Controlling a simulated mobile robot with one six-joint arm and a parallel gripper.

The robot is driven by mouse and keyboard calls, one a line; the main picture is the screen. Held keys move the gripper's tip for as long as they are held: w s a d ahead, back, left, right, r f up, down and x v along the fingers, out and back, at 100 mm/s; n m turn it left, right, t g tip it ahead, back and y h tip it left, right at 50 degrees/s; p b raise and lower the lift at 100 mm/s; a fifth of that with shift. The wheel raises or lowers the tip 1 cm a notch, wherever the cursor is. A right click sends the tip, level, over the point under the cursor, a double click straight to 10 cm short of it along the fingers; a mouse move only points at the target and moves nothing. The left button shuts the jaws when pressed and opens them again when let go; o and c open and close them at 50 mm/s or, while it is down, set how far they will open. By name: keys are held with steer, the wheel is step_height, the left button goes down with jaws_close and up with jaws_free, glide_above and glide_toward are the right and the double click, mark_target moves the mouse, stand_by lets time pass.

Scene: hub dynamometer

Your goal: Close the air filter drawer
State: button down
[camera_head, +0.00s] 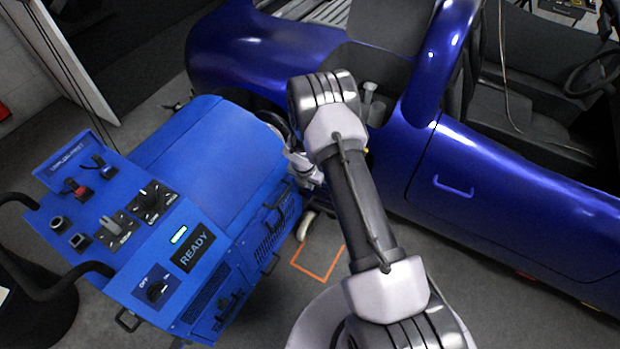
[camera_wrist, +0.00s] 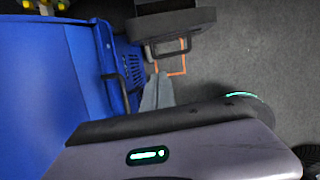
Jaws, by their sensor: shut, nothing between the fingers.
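The blue machine (camera_head: 215,150) has a side front with a slotted grille (camera_head: 265,243) and black handles. The air filter drawer carries no label I can read, so I cannot tell which front is its own or how far it stands out. In the wrist view the grille (camera_wrist: 133,68) and an upright black handle (camera_wrist: 116,88) show on the machine's side. A dark block with a loop handle (camera_wrist: 170,48) juts out at the top; I cannot tell whether it is the drawer. My gripper (camera_wrist: 157,90) is shut and empty, beside the grille; the head view shows its wrist end by the machine's right edge.
A blue car (camera_head: 500,205) stands close on the right, leaving a narrow strip of grey floor. An orange square (camera_head: 318,260) is marked on that floor. The machine's control panel (camera_head: 125,215) has knobs, switches and a READY display (camera_head: 193,249).

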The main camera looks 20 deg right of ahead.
steer(key=w+d+f+b, duration=0.4)
steer(key=f+b, duration=0.1)
steer(key=f, duration=0.3)
steer(key=shift+d, duration=0.3)
steer(key=shift+d, duration=0.1)
